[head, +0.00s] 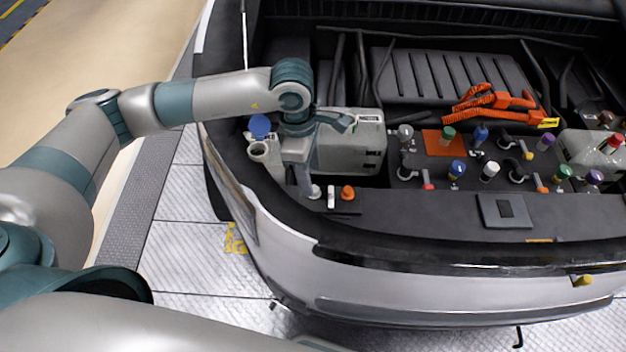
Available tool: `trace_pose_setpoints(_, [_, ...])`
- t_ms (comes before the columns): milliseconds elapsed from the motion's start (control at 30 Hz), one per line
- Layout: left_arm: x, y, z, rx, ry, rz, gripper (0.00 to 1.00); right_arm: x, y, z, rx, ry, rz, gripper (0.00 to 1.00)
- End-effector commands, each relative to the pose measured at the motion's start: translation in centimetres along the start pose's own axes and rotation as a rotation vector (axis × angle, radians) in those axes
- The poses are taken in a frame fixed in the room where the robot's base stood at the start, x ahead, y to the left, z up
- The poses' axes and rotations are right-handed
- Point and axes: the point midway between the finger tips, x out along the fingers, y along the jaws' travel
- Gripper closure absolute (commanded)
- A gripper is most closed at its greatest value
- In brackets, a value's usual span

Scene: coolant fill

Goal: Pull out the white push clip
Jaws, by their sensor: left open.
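My left gripper (307,187) points down at the front left edge of the engine bay, with its jaws open. A small pale round-headed piece (315,192) shows right at its fingertips on the dark front panel. A narrow white upright piece (331,197) stands just to the right of it. I cannot tell for certain which of these two is the white push clip. I cannot tell whether a fingertip touches the pale piece, as the gripper partly hides that spot. My right gripper is not in view.
An orange knob (348,192) is close on the right. A filler neck (259,151) with a blue cap (260,126) is at the left, and a grey box (352,142) is behind the gripper. Several coloured caps and orange cables (490,101) are farther right. The front panel has a latch plate (505,210).

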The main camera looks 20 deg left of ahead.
Motion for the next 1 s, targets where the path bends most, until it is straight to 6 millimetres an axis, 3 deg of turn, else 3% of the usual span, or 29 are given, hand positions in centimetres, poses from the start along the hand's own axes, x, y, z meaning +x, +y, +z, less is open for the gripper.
trace_pose_setpoints(200, [3.0, -0.1, 0.1, -0.001, 0.000, -0.004, 0.52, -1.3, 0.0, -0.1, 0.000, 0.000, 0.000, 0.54])
trace_pose_setpoints(400, [4.8, 0.0, 0.0, -0.001, -0.001, -0.001, 0.52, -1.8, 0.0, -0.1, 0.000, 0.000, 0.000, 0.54])
trace_pose_setpoints(800, [5.3, 0.0, 0.0, 0.000, -0.001, 0.000, 0.52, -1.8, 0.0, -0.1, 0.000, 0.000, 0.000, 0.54])
trace_pose_setpoints(1000, [5.3, 0.0, 0.0, 0.000, -0.001, 0.000, 0.95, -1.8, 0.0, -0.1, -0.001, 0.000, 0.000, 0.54])
